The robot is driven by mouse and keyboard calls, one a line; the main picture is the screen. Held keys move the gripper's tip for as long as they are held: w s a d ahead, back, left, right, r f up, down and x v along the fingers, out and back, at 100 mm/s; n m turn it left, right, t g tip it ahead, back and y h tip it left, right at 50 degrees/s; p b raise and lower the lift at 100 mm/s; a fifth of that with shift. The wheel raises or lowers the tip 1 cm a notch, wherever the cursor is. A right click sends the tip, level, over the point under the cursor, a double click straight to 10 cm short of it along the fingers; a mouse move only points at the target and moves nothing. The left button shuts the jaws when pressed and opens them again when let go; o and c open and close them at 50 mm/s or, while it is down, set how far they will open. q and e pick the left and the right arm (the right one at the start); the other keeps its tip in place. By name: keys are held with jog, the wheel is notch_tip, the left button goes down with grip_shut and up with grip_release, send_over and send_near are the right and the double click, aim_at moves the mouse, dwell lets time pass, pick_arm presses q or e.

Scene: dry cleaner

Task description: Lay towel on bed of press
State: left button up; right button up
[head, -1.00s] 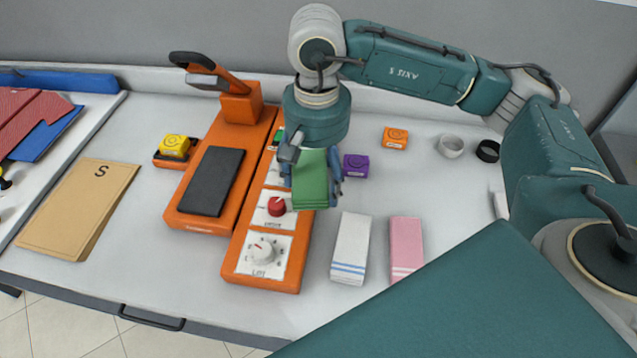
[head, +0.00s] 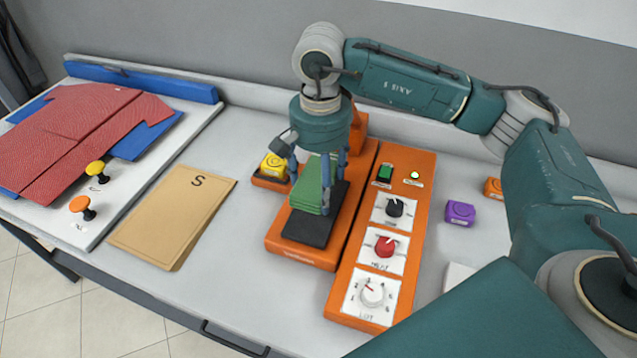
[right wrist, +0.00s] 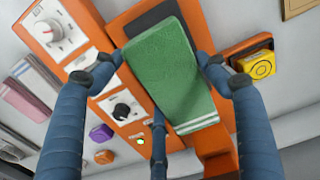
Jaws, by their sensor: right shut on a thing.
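The green folded towel (head: 308,198) is held in my right gripper (head: 322,182), over the dark pad that forms the bed (head: 305,231) of the orange press (head: 290,256). In the right wrist view the fingers of my right gripper (right wrist: 158,75) are around the towel (right wrist: 170,70), and part of the bed (right wrist: 152,14) shows beyond it. The towel lies roughly along the bed's length. I cannot tell whether it touches the bed. The press's raised lid and handle are mostly hidden behind my arm. My left gripper is not in view.
The control panel (head: 345,305) with several knobs stands right of the press. A yellow block (head: 273,165) sits in a holder at left; a purple block (head: 460,213) is at right. A tan folder (head: 172,218) and a board with a red shirt (head: 85,140) lie left.

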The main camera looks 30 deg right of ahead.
jog(key=shift+f+b, duration=1.5)
jog(key=shift+f, duration=1.9)
jog(key=shift+f+b, duration=0.6)
jog(key=shift+b, duration=0.05)
jog(key=o, duration=1.3)
jog(key=shift+o, duration=0.2)
jog(key=shift+r, duration=0.1)
notch_tip(320, 180, up, 7)
jog(key=shift+r, duration=0.2)
